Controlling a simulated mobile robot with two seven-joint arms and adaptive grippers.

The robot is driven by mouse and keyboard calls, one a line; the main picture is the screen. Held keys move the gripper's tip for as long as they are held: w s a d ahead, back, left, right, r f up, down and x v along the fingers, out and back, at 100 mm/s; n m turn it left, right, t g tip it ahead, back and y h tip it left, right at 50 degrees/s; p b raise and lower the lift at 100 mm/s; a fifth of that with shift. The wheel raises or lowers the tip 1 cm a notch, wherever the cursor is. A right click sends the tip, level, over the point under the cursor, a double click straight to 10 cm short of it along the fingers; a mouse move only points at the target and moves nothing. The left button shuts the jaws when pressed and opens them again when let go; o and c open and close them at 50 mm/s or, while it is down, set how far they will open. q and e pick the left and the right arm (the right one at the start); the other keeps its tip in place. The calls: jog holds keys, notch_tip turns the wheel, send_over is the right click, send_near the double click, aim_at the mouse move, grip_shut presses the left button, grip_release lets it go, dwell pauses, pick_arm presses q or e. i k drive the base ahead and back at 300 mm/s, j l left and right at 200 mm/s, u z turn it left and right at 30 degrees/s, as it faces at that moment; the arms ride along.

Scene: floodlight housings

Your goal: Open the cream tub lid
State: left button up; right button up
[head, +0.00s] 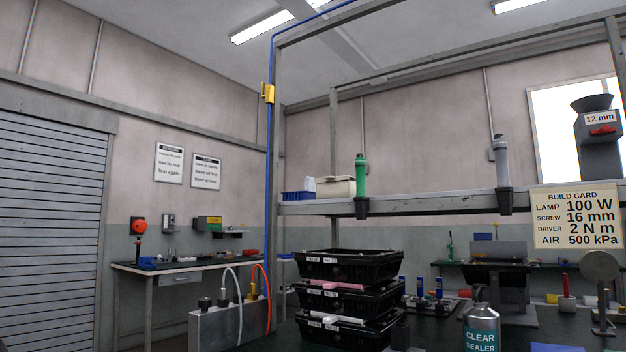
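A cream tub (334,189) stands on the grey shelf above the bench, left of the green tool. A pale lid seems to lie across its top, but it is too small to tell whether it is fully shut. Neither of my grippers is in the head view.
A blue bin (298,197) stands left of the tub and a green driver (360,176) hangs just right of it on the shelf (430,203). Stacked black crates (384,268) stand below. A sealer bottle (481,325) and a build card (578,217) are at the right.

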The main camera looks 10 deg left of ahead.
aim_at(326, 179)
jog(key=u, duration=1.6)
jog(key=i+u, duration=0.45)
jog(key=i, duration=1.9)
jog(key=i+j, duration=0.1)
jog(key=i, duration=0.8)
jog(key=i+l+z, duration=0.15)
jog(key=i+z, duration=0.6)
jog(key=i, duration=0.2)
jog(key=i+j+z, duration=0.2)
jog(key=i+z, duration=0.15)
jog(key=i+l+z, duration=0.1)
jog(key=i+z, duration=0.3)
jog(key=i, duration=0.45)
jog(key=i+j+z, duration=0.15)
jog(key=i+z, duration=0.2)
jog(key=i, duration=0.45)
jog(key=i+z, duration=0.1)
jog(key=z, duration=0.7)
jog(key=i+j+z, duration=0.15)
jog(key=z, duration=0.65)
jog(key=i+j, duration=0.05)
jog(key=j, duration=0.05)
